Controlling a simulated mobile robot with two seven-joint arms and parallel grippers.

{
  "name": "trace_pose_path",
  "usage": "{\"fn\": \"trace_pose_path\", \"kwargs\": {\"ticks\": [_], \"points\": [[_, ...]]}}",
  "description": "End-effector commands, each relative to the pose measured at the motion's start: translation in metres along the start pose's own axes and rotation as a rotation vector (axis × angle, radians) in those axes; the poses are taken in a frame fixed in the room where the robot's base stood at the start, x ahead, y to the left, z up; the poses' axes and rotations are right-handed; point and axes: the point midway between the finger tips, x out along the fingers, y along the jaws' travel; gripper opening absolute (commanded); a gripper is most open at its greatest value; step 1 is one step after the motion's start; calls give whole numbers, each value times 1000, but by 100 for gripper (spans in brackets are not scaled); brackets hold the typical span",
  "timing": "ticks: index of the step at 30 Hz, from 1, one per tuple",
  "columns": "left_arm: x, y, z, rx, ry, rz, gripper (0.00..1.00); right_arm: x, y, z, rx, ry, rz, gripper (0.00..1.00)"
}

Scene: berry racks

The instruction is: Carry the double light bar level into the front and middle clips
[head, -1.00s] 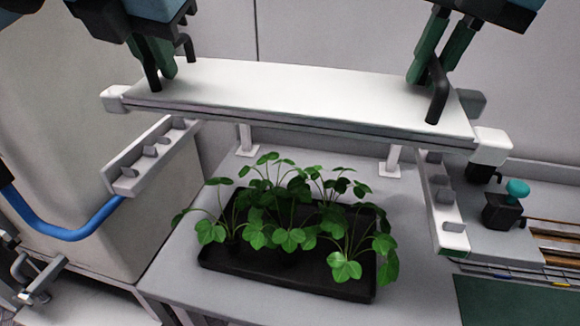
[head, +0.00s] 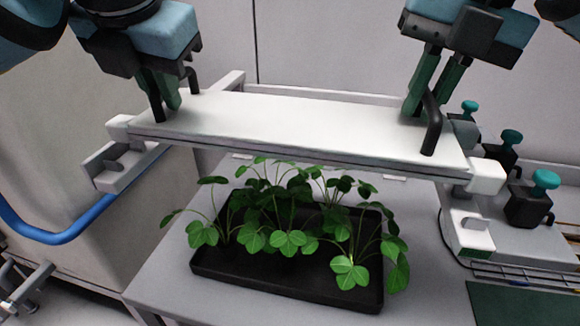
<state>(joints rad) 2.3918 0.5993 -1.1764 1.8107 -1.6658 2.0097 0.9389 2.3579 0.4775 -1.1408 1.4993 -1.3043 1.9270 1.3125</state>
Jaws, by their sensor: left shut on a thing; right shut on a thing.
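The double light bar (head: 290,123) is a wide white panel with white end caps and two black handles, spanning the head view. It looks about level. My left gripper (head: 166,98) is shut on its left handle, and my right gripper (head: 428,102) is shut on its right handle. The left clip rail (head: 103,178) and right clip rail (head: 470,236) pass under the bar's ends. The front clip shows on each rail, at left (head: 113,166) and right (head: 474,223), nearer than the bar. The middle clips are hidden by the bar; I cannot tell whether it touches them.
A black tray (head: 270,287) of leafy plants stands on the grey table below the bar. Teal-knobbed black devices (head: 528,205) stand close beyond the right rail. A blue hose (head: 65,236) curves at the left by a large beige cabinet.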

Motion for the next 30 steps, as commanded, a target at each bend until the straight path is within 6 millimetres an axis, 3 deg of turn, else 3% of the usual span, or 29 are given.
{"fn": "trace_pose_path", "kwargs": {"ticks": [6, 7, 12, 23, 30], "points": [[16, -1, -4, 1, 14, 1, 0, 15, -5, 3, 7, 10, -4, 0], [15, -1, -4, 1, 15, 1, 14, 15, -5, 3, 7, 11, -5, 14], [13, -1, -4, 1, 12, 0, 34, 13, -4, 2, 5, 9, -3, 33], [8, -2, -3, 1, 10, -1, 34, 13, -3, 2, 3, 10, -2, 33], [-24, -2, -2, 0, 6, 0, 34, 13, -2, 2, 2, 11, -2, 33]]}}
